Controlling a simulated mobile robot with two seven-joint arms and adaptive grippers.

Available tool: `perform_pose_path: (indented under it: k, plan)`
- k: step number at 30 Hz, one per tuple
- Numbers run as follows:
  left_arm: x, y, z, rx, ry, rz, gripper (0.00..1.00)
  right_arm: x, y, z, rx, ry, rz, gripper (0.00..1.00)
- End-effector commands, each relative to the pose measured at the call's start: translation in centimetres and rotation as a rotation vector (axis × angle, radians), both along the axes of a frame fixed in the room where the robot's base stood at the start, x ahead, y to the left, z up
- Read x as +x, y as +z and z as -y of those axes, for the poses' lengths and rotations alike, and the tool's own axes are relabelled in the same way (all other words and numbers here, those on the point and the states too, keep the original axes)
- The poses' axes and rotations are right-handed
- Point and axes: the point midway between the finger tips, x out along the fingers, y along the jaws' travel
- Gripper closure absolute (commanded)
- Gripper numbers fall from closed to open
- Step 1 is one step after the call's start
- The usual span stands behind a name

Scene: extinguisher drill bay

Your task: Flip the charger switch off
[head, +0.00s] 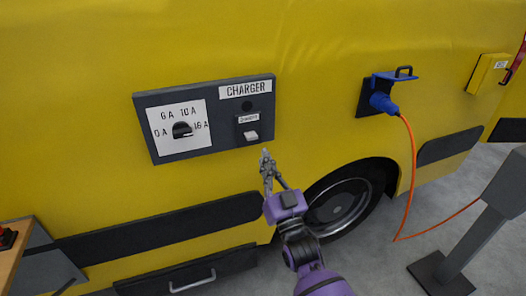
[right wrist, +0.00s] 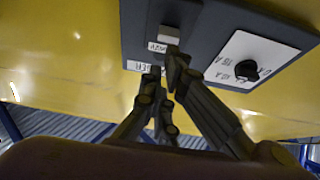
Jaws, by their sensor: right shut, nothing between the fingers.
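The dark grey charger panel (head: 215,143) is on the yellow vehicle side, with a "CHARGER" label at its upper right. The switch with its white lever (head: 251,135) is at the panel's lower right, under a small label. The lever also shows in the right wrist view (right wrist: 168,36). My right gripper (head: 265,155) is shut and empty, its fingertips just below and right of the switch in the head view. In the right wrist view the fingertips (right wrist: 177,68) are close to the lever; I cannot tell whether they touch it. My left gripper is out of view.
A black knob (head: 182,130) on a white amp dial is left of the switch. A blue plug (head: 383,102) with an orange cable (head: 411,170) is at the right. A grey post (head: 478,230) stands at the lower right. A wheel (head: 340,205) is behind my right arm.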

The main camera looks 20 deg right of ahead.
Motion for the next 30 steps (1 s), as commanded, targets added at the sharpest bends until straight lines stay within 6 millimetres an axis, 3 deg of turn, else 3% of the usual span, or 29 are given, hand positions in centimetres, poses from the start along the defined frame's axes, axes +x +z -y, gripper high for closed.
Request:
perform_pose_path:
  k: [1,4,10,30]
  plan:
    - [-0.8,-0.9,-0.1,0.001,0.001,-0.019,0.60,-1.1,-1.5,0.1,0.000,0.000,-0.008,1.00]
    - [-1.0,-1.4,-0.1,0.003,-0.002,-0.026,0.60,-2.6,-2.6,0.1,0.000,0.000,-0.006,1.00]
    - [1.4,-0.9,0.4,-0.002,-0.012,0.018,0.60,-4.7,-4.0,0.2,0.000,0.000,-0.003,1.00]
    - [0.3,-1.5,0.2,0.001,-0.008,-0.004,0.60,-5.1,-4.4,0.2,-0.001,-0.001,-0.012,1.00]
